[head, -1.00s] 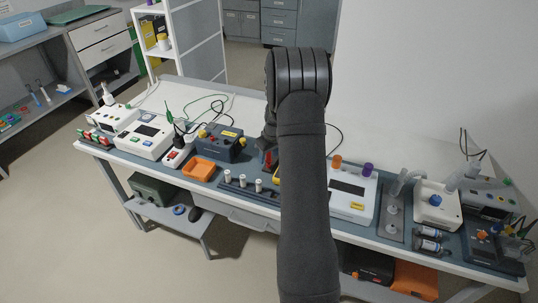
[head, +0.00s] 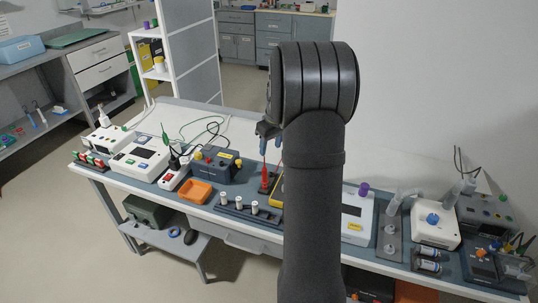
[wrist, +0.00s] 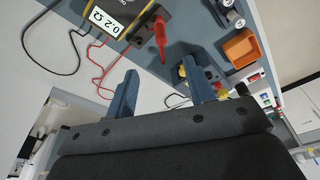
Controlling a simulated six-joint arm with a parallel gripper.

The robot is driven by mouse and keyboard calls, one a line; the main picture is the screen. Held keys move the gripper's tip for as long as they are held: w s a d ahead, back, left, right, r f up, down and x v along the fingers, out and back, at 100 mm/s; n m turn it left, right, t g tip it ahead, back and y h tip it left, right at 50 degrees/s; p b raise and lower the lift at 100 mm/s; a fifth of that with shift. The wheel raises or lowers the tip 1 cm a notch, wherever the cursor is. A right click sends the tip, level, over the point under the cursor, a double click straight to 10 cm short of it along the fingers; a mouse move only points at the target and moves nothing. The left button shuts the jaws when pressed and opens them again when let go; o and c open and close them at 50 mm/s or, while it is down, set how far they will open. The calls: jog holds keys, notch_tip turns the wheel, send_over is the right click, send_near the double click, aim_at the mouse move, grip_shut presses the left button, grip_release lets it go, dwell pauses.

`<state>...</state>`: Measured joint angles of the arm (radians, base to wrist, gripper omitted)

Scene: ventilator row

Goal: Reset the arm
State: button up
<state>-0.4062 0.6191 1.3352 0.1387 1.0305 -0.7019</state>
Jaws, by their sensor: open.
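My gripper (head: 272,134) shows in the head view just left of my dark arm, above the back part of the bench. In the wrist view its two blue fingers (wrist: 161,84) are spread apart with nothing between them. A red probe (head: 264,174) stands upright on a dark holder below my gripper; it also shows in the wrist view (wrist: 160,36). In the head view my arm hides most of the meter.
The bench holds an orange tray (head: 196,191), a dark blue box (head: 216,164), a rack with white-topped pegs (head: 246,210), a white unit (head: 354,215) and, at right, a device with a blue knob (head: 434,228). A white wall stands behind on the right. The bench's back strip is mostly clear.

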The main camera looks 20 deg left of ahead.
aim_at(265, 181)
jog(key=shift+d+r, duration=0.1)
jog(key=shift+r, duration=0.3)
jog(key=shift+f, duration=0.1)
jog(key=x, duration=1.7)
jog(key=shift+f, duration=0.15)
